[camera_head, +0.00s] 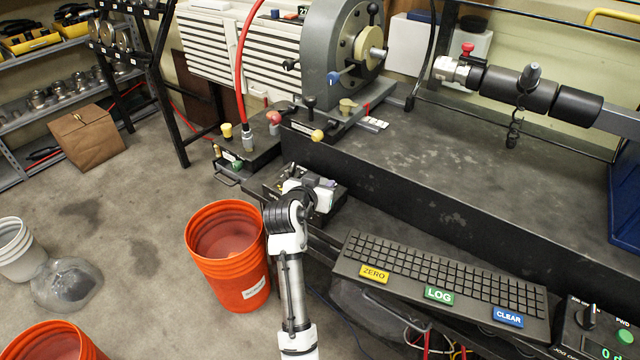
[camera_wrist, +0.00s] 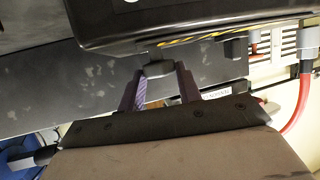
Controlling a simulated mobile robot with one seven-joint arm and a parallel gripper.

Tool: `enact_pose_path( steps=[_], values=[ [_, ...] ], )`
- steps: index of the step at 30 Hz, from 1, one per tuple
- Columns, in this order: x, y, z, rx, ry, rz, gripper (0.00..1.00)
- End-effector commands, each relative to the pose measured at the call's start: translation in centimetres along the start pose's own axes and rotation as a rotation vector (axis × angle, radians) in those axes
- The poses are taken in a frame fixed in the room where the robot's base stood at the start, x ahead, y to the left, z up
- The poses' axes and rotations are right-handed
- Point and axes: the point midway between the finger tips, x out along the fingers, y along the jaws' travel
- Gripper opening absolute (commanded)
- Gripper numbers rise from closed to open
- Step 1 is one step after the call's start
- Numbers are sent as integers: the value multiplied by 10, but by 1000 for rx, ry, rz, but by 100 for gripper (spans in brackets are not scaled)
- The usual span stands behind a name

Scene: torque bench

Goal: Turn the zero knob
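My gripper (camera_wrist: 160,78) shows in the wrist view with its two purplish fingers apart. A small dark knob-like part (camera_wrist: 158,67) on a black housing (camera_wrist: 190,22) sits at or just beyond the fingertips, in line with the gap. I cannot tell whether the fingers touch it. In the head view my gripper (camera_head: 322,188) is at a small dark unit (camera_head: 268,186) on the bench's front edge, and my wrist hides much of that unit. No knob marked zero can be read. A yellow key labelled ZERO (camera_head: 374,274) is on the keyboard, right of my arm.
The black keyboard (camera_head: 440,268) lies right of my arm. A control box (camera_head: 597,335) with a black knob and green button is at the lower right. An orange bucket (camera_head: 240,279) stands close left of my arm. A red hose (camera_head: 239,70) rises behind.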

Motion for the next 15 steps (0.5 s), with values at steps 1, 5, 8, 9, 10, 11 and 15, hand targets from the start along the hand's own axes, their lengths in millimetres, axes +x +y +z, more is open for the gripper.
enact_pose_path(
  steps=[1, 5, 8, 9, 10, 11, 15],
  values=[
    [0, 0, 0, 0, 0, 0, 26],
    [0, 0, 0, 0, 0, 0, 12],
    [0, 0, 0, 0, 0, 3, 12],
    [0, 0, 0, 1, 0, 6, 12],
    [0, 0, 0, 2, 0, 10, 12],
    [0, -1, 0, 4, 1, 14, 12],
    [0, -2, 1, 21, 0, 56, 12]
  ],
)
